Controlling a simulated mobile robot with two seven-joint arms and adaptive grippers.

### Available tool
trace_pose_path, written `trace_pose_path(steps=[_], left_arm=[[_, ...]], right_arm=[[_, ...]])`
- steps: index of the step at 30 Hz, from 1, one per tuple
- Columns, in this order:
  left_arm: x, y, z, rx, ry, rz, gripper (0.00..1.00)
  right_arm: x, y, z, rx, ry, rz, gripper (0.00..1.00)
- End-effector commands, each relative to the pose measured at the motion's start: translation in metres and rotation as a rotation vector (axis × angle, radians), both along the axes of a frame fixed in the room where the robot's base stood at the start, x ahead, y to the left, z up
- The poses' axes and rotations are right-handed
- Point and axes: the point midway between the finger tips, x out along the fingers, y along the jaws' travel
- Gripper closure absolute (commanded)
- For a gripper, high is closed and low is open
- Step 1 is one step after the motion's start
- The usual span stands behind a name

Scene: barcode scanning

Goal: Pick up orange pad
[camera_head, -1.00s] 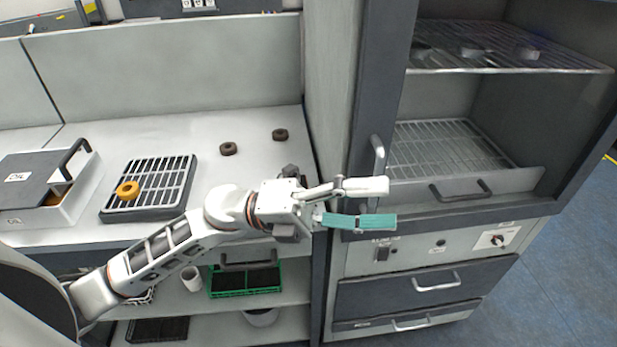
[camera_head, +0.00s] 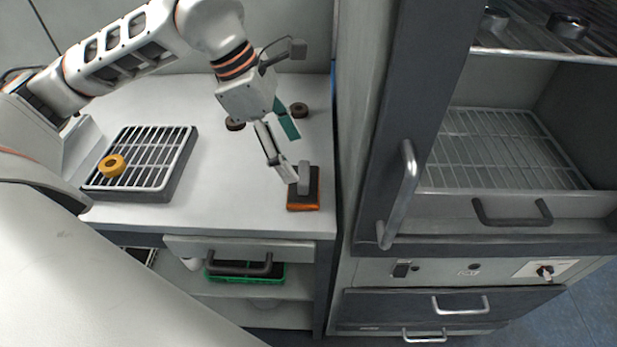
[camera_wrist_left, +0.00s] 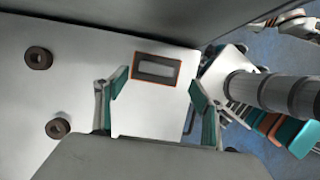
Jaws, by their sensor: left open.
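The orange pad (camera_head: 304,204) lies on the light worktop near its front right edge. It has a dark top, an orange rim and a grey raised handle. My left gripper (camera_head: 289,150) is open just behind and above it, with one finger's tip close to the handle. In the left wrist view the pad (camera_wrist_left: 157,68) lies ahead of the gap between the open teal-padded fingers (camera_wrist_left: 155,88), and nothing is between them. I cannot tell whether the finger touches the handle. My right gripper cannot be made out.
A black rack (camera_head: 144,187) with a yellow ring (camera_head: 112,165) stands at the left of the worktop. Two dark rings (camera_head: 235,124) (camera_head: 299,110) lie behind the gripper. A cabinet with a vertical handle (camera_head: 398,194) borders the worktop on the right. The worktop's middle is clear.

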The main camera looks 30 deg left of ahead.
Motion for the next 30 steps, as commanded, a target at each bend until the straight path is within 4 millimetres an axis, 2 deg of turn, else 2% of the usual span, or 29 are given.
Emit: trace_pose_path(steps=[15,25,26,30], left_arm=[[0.016,-0.017,-0.059,-0.004,0.005,-0.003,0.32],[0.018,-0.02,-0.066,-0.003,0.002,-0.002,0.32],[0.018,-0.02,-0.066,-0.003,0.002,-0.002,0.35],[0.017,-0.02,-0.066,-0.003,0.002,-0.002,0.71]], right_arm=[[-0.003,0.0,-0.004,-0.003,0.006,0.001,0.6],[-0.002,-0.001,-0.003,-0.004,0.003,0.001,0.6],[-0.002,0.0,-0.003,-0.004,0.003,0.001,0.6],[-0.002,-0.001,-0.002,-0.004,0.002,0.002,0.6]])
